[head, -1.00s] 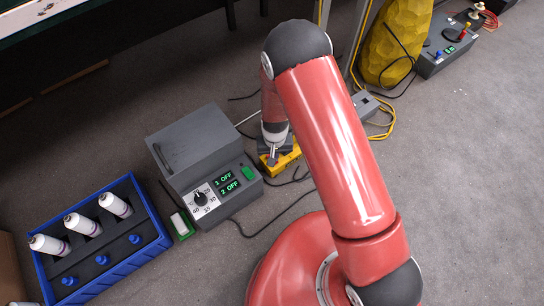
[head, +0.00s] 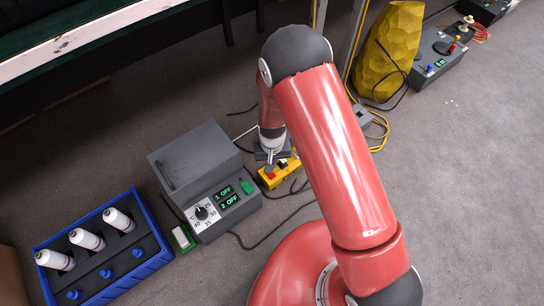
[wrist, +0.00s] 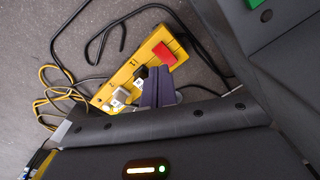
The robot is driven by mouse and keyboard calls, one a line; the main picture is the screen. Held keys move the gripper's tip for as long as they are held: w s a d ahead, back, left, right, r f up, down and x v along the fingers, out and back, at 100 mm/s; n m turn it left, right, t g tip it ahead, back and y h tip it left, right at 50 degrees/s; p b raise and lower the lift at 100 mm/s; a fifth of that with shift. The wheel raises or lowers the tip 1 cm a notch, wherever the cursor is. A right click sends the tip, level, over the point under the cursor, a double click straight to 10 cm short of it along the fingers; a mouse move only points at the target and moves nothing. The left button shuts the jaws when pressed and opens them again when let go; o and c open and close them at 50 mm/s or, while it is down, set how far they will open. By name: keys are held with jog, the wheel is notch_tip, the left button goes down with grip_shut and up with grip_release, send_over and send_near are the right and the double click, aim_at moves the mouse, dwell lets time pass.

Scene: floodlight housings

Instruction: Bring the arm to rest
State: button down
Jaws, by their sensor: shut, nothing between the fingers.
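My red arm (head: 335,150) reaches up and over to the left in the head view, then bends down. My gripper (head: 270,158) hangs beside the grey control box, over a yellow power strip (head: 280,174). In the wrist view my gripper's dark fingers (wrist: 157,88) are together and hold nothing. They overlap the near side of the yellow power strip (wrist: 125,85), which has a red switch (wrist: 164,54) and plugs in it. I cannot tell whether the fingertips touch the strip.
The grey control box (head: 195,160) shows two OFF displays and a dial. A blue crate (head: 160,258) with white bottles stands at lower left. A yellow faceted object (head: 393,50) and another grey device (head: 435,65) are at the back right. Cables lie around the strip. Right-hand floor is mostly clear.

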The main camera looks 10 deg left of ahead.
jog(key=shift+r, duration=0.1)
jog(key=w+d+r+m+t+y+p, duration=0.15)
jog(key=d+r, duration=0.45)
jog(key=r, duration=1.1)
jog(key=d+r+m+t+p, duration=0.1)
jog(key=d+r+p, duration=0.35)
jog(key=r, duration=1.15)
jog(key=s+d+r+m+t+h+p, duration=0.1)
jog(key=s+d+r+t+p, duration=0.1)
jog(key=s+d+r, duration=1.3)
notch_tip(320, 180, up, 2)
jog(key=shift+s+d+r+t+p, duration=0.25)
jog(key=shift+s+t+p, duration=0.15)
jog(key=shift+s+t, duration=0.25)
jog(key=shift+m+h, duration=0.25)
